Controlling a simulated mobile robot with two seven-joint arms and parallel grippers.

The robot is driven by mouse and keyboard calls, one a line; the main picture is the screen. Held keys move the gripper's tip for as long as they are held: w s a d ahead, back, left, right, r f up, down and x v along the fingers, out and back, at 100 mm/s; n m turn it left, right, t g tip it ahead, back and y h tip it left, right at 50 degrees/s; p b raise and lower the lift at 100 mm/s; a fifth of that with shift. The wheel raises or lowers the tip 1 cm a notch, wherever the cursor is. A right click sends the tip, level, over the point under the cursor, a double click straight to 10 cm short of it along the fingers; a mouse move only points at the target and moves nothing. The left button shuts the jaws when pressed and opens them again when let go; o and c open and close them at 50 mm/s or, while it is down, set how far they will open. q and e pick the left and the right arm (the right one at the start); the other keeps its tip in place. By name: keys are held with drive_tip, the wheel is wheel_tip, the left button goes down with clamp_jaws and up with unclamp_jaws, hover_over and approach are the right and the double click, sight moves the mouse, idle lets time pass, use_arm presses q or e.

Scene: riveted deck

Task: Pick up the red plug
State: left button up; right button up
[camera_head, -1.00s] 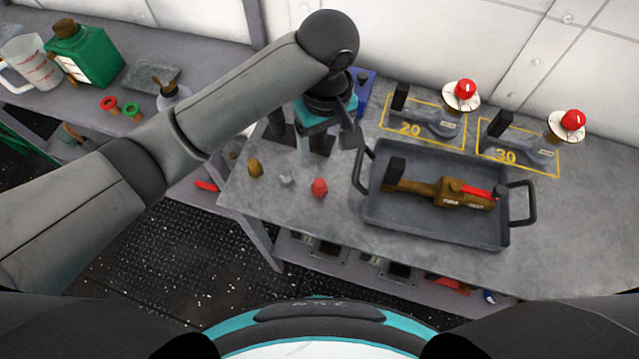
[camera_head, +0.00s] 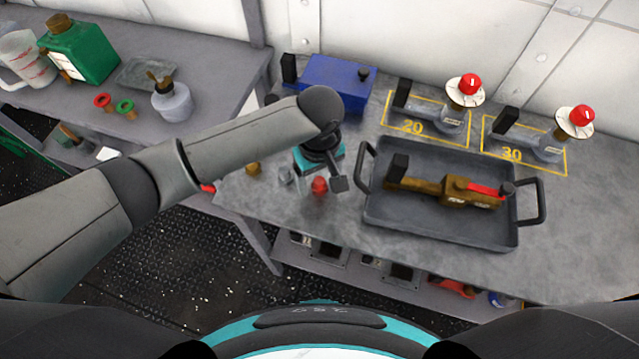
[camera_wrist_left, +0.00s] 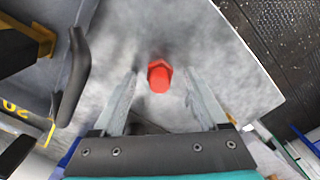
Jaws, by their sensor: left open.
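The red plug (camera_head: 319,186) stands on the grey worktop, left of the dark tray. My left gripper (camera_head: 321,182) is over it, pointing down, with one finger showing on the plug's right side. In the left wrist view the red plug (camera_wrist_left: 159,76) has a hexagonal base and lies in the gap between the two spread fingers of the left gripper (camera_wrist_left: 160,88). Neither finger appears to touch it. The height of the fingertips above the worktop is hard to tell. My right gripper is out of view.
A brass plug (camera_head: 253,168) and a grey plug (camera_head: 285,175) stand left of the red one. The tray (camera_head: 440,234) holds a brass valve piece (camera_head: 440,189). A blue box (camera_head: 336,80) and two red-knobbed fittings stand behind. The worktop's front edge is close.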

use_arm(q)
clamp_jaws()
idle(0.6)
